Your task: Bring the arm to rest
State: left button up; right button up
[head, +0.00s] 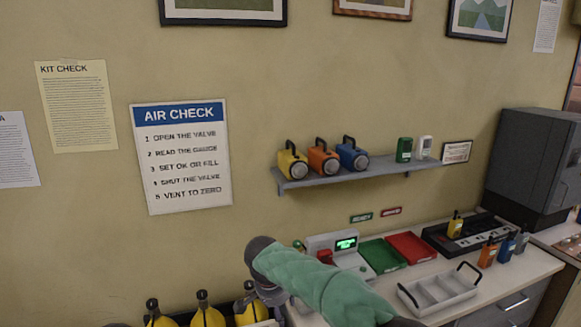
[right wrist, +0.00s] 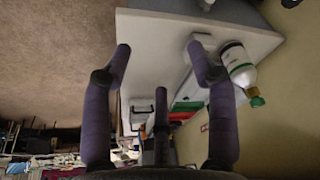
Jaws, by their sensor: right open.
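My right arm (head: 320,283), in a green sleeve, reaches in from the bottom right of the head view. Its dark gripper (head: 268,292) hangs at the bottom middle, in front of the counter's left end, and its fingers are hard to make out there. In the right wrist view my right gripper (right wrist: 160,55) has its fingers spread wide, with nothing held between them. A white bottle with a green cap (right wrist: 238,68) shows beside the right-hand finger, apparently beyond it. My left gripper is not in view.
The counter (head: 525,262) holds a green tray (head: 383,256), a red tray (head: 412,247), a grey divided tray (head: 440,290), a display device (head: 335,243) and a radio charger (head: 470,235). Several yellow cylinders (head: 207,312) stand at bottom left. A wall shelf (head: 345,178) holds lamps.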

jog(key=s+d+f+n+g+y, duration=0.15)
jog(key=s+f, duration=0.25)
jog(key=f, duration=0.9)
jog(key=s+d+f+n+g+y, duration=0.1)
jog(key=s+d+f+n+y, duration=0.2)
jog(key=f, duration=1)
jog(key=s+d+f, duration=0.2)
jog(key=s+f, duration=0.2)
jog(key=s, duration=0.4)
jog(key=s+d+f+b, duration=0.1)
jog(key=s+d+f, duration=0.2)
jog(key=s+f, duration=0.2)
jog(key=s+d+f+m+y+b, duration=0.1)
jog(key=s+d+f, duration=0.2)
jog(key=s, duration=0.8)
notch_tip(320, 180, down, 2)
jog(key=shift+s+f, duration=0.15)
